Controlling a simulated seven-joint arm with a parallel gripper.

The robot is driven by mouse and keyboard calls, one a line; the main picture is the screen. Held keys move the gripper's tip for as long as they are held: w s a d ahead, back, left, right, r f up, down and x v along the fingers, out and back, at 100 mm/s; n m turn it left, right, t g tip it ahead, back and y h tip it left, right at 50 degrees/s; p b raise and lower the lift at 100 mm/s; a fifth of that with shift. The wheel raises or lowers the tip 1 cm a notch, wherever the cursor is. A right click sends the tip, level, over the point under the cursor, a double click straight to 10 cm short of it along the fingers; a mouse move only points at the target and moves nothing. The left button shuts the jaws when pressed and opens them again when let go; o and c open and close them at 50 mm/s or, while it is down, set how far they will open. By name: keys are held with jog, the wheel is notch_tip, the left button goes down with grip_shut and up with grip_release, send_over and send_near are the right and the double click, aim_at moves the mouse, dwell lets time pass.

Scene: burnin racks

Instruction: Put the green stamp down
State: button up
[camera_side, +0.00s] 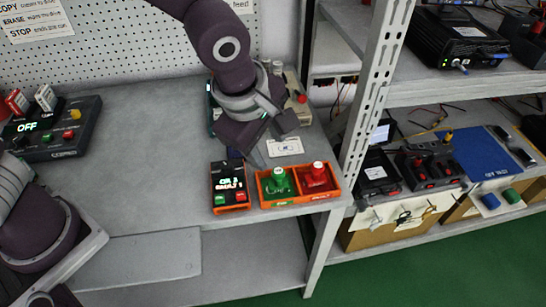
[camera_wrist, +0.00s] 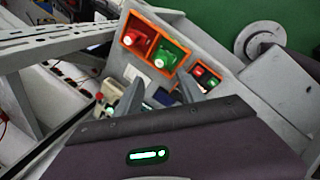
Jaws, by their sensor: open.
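The green stamp (camera_side: 280,182) stands in the green left compartment of an orange two-part tray (camera_side: 262,203) near the table's front edge. In the wrist view the green stamp (camera_wrist: 166,58) shows in its compartment, beside the red stamp (camera_wrist: 136,41). The red stamp (camera_side: 317,173) stands in the red right compartment. My gripper (camera_side: 268,150) is just behind the tray in the side view, tilted.
A small black and orange box (camera_side: 229,186) with a lit display and buttons sits left of the tray. A white card (camera_side: 285,146) lies behind the tray. A metal rack post (camera_side: 366,110) rises close on the right. A control box (camera_side: 52,128) reads OFF; the middle table is clear.

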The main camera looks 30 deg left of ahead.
jog(key=s+a+r+m+h, duration=0.1)
jog(key=s+a+r+m, duration=0.6)
jog(key=a+r, duration=0.3)
jog(key=s+a+r+m+t, duration=0.1)
jog(key=s+a+m, duration=0.2)
jog(key=s+m, duration=0.2)
jog(key=s+a+m+y, duration=0.1)
jog(key=s+a+m, duration=0.3)
jog(key=s+m, duration=0.2)
jog(key=shift+s+a+r+t, duration=0.15)
jog(key=shift+s+r+t, duration=0.25)
